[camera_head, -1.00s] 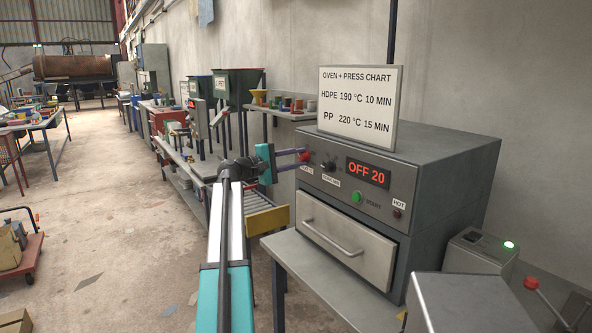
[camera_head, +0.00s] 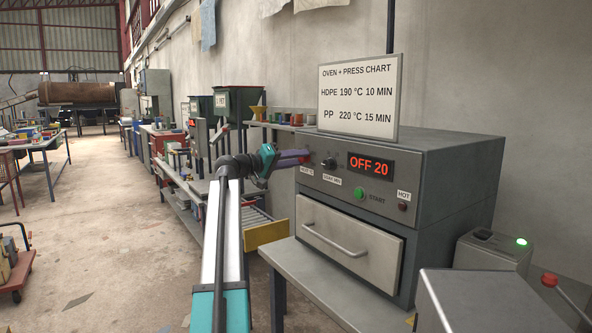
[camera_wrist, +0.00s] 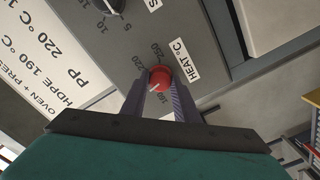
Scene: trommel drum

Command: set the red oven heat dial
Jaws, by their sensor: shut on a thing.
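The dial's white mark points to the lower left in the wrist view, between the printed 220 and a lower number that is hard to read. The left finger covers part of the scale. In the head view my gripper (camera_head: 298,158) reaches the left end of the oven panel and hides the dial. The oven (camera_head: 440,185) display (camera_head: 370,165) reads OFF 20.
A black knob (camera_head: 328,163), a green START button (camera_head: 360,194) and a HOT lamp (camera_head: 403,206) are on the same panel. A chart board (camera_head: 358,97) on the oven reads HDPE 190 °C 10 MIN, PP 220 °C 15 MIN. Open floor lies to the left.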

